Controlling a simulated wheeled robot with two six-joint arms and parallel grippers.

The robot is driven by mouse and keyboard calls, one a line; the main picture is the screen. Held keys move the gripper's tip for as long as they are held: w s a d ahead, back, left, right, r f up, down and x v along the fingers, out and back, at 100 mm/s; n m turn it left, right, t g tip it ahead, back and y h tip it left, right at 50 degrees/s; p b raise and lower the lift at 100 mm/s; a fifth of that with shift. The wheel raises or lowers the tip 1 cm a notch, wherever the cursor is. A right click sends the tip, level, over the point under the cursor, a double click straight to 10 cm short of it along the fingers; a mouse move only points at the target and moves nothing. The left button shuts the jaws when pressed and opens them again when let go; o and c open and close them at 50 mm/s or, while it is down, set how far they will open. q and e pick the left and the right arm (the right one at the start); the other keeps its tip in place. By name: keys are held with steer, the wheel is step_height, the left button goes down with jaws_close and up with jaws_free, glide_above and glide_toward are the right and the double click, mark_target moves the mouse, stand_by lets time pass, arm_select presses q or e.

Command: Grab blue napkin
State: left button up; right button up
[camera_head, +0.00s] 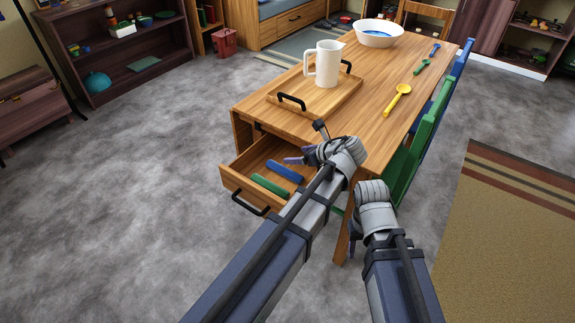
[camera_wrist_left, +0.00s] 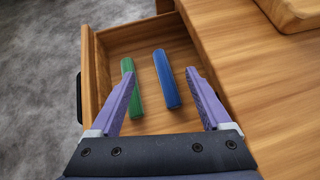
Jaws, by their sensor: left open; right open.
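The blue napkin (camera_head: 286,172) is a rolled or folded strip lying in the open drawer (camera_head: 237,182) of the wooden table. It also shows in the left wrist view (camera_wrist_left: 167,80), to the right of a green strip. My left gripper (camera_head: 298,159) is over the drawer, open and empty. In the left wrist view its purple fingers (camera_wrist_left: 160,72) are spread, with the blue napkin between them in the picture and not gripped. My right gripper (camera_head: 355,230) is beside the table leg, low and away from the drawer, partly hidden by its own wrist.
The green napkin (camera_head: 270,186) lies beside the blue one. On the table stand a tray (camera_head: 283,97) with a white pitcher (camera_head: 327,66), a bowl (camera_head: 378,33) and spoons, one yellow (camera_head: 397,100). A green chair (camera_head: 408,160) stands right of the table. The floor at left is clear.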

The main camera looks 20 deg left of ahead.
mark_target(297, 180)
arm_select(q)
steer(key=f+b, duration=0.2)
steer(key=b, duration=0.1)
steer(key=f+b, duration=0.2)
steer(key=f, duration=0.1)
steer(key=w+f+b, duration=0.1)
steer(key=f+b, duration=0.2)
steer(key=shift+f+b, duration=0.25)
steer(key=shift+b, duration=0.05)
steer(key=shift+a+f, duration=0.15)
steer(key=shift+w+a, duration=0.25)
steer(key=shift+a, duration=0.15)
steer(key=shift+d, duration=0.1)
arm_select(e)
step_height(297, 180, down, 9)
steer(key=w, duration=0.1)
steer(key=shift+a, duration=0.15)
